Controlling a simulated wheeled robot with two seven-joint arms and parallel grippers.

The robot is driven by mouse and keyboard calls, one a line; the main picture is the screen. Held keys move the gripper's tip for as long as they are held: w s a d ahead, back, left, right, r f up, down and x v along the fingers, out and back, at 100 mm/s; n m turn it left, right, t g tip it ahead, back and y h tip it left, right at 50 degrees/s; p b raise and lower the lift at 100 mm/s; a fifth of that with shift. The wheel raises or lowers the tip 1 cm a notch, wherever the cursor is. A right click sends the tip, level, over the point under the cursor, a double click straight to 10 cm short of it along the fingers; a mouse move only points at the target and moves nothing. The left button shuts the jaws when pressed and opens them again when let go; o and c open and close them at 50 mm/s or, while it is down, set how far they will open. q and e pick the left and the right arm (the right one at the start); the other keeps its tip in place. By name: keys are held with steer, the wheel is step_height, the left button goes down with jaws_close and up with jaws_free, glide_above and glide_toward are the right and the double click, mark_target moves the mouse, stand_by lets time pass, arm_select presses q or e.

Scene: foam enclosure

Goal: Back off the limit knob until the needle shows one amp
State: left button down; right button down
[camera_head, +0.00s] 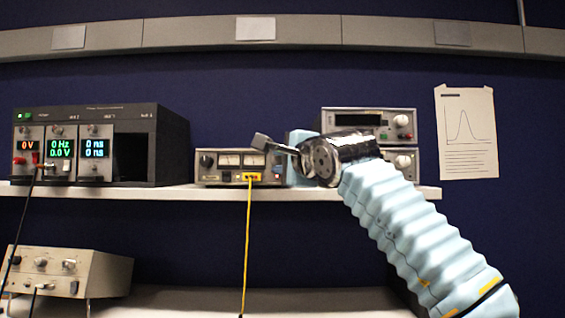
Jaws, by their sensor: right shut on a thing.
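A small power supply (225,180) with two needle meters (241,160) stands on the shelf at the middle. A dark knob (207,160) shows at the left of its front. My right gripper (278,153) is at the right part of that front, shut on the limit knob. The fingers and wrist cover the knob and the supply's right end. The needles are too small to read. My left gripper is not in view.
A yellow cable (246,240) hangs from the supply's front past the shelf edge (225,194). A black instrument rack (150,145) stands to the left. Stacked grey instruments (360,118) stand behind my right arm. Another instrument (85,273) sits below left.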

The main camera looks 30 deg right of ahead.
steer(key=shift+f, duration=0.15)
steer(key=c, duration=0.9)
jaws_free()
steer(key=s+a+b, duration=0.2)
steer(key=s, duration=1.1)
steer(key=shift+s+b, duration=0.35)
